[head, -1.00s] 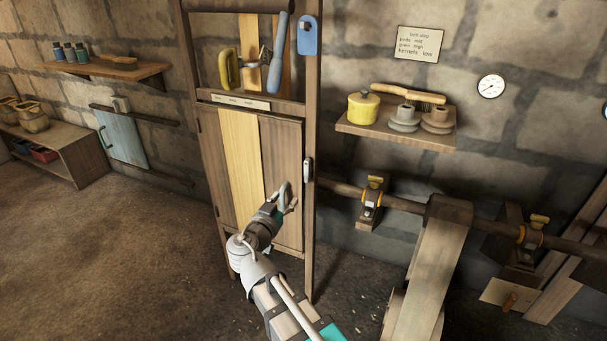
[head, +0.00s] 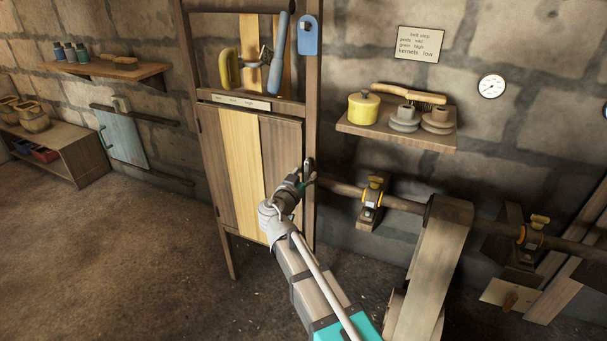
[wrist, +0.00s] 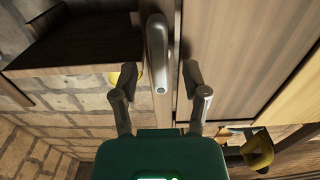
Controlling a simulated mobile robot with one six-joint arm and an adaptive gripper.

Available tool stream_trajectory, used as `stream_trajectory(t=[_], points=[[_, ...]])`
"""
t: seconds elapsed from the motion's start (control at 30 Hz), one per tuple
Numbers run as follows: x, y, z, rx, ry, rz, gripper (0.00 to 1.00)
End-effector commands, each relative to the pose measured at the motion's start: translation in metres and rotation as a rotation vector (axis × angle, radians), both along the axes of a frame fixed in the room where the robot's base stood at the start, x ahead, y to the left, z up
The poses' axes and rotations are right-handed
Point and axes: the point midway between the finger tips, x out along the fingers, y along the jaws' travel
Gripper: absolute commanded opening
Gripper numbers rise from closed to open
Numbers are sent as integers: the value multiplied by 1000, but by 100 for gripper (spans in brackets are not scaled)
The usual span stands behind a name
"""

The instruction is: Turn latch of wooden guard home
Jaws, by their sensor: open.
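The wooden guard (head: 243,165) is a plank panel, with a light middle plank, set in a dark wood frame. Its latch (wrist: 158,45) is a slim grey-white bar on the frame post, lying along the post. In the wrist view its rounded end shows between my two fingertips. My gripper (wrist: 158,80) is open, with one finger on each side of the latch and a gap to each; I cannot tell how deep the fingers reach. In the head view my gripper (head: 306,176) covers most of the latch, at the guard's right edge.
A wooden shaft (head: 405,203) with yellow-topped bearings runs right from beside the post. A shelf (head: 390,139) with a yellow pot and grey pulleys hangs above it. A large wooden belt cover (head: 440,245) stands right of my arm. The floor at left is clear.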

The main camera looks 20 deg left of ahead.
Motion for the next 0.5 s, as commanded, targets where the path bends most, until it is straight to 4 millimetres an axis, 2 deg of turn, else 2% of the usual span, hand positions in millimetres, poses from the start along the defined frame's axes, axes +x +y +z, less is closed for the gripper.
stream_trajectory(t=[0.13, 0.43, 0.5], points=[[6, -1, 0, 0, 0, 0, 59], [7, -1, 0, 0, 0, 0, 59], [7, -1, 0, 0, 0, 0, 47]])
